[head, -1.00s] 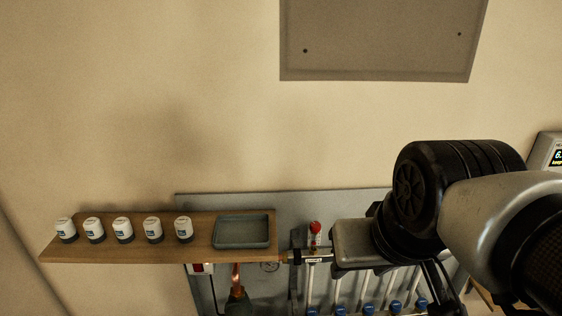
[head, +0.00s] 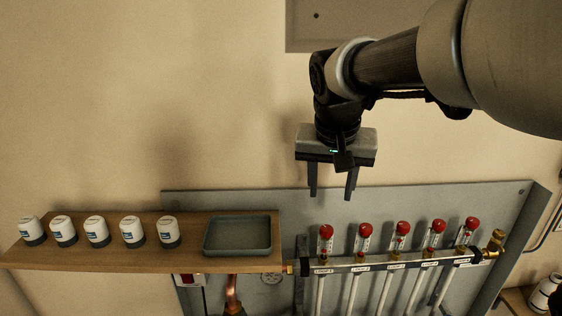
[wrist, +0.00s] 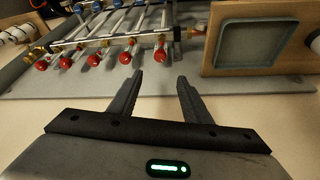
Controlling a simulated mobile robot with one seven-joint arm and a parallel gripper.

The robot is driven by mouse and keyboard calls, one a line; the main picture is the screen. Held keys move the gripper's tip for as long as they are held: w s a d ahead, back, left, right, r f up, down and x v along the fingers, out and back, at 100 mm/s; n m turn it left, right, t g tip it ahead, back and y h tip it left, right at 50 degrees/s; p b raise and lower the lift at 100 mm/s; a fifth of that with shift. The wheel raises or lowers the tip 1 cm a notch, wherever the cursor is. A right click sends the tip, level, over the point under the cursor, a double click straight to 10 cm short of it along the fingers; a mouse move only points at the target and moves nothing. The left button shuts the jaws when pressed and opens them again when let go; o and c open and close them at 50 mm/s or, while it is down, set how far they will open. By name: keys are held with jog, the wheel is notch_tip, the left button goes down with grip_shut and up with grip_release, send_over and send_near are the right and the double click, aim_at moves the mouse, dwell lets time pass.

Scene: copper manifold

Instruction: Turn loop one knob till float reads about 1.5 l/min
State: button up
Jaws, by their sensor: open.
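The copper manifold (head: 390,264) runs along the lower wall panel, with several red-capped flow gauges standing on it. The leftmost red cap (head: 326,231), by the tray, sits above the first small label, which seems to be loop one. In the wrist view that cap (wrist: 160,55) is the rightmost, just beyond my fingertips. The float in its clear tube is too small to read. My gripper (head: 331,195) is open and empty, fingers pointing down, above the leftmost caps and apart from them. The fingers also show in the wrist view (wrist: 160,76).
A wooden shelf (head: 110,258) to the left holds several white knob-like heads (head: 96,232) and a grey tray (head: 237,236). The grey panel (head: 290,205) backs the manifold. A wall box (head: 300,32) hangs above. The wall left of my gripper is clear.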

aim_at(327, 228)
jog(key=b+x, duration=0.1)
jog(key=x, duration=1.4)
jog(key=shift+f+b, duration=0.25)
jog(key=shift+b, duration=0.15)
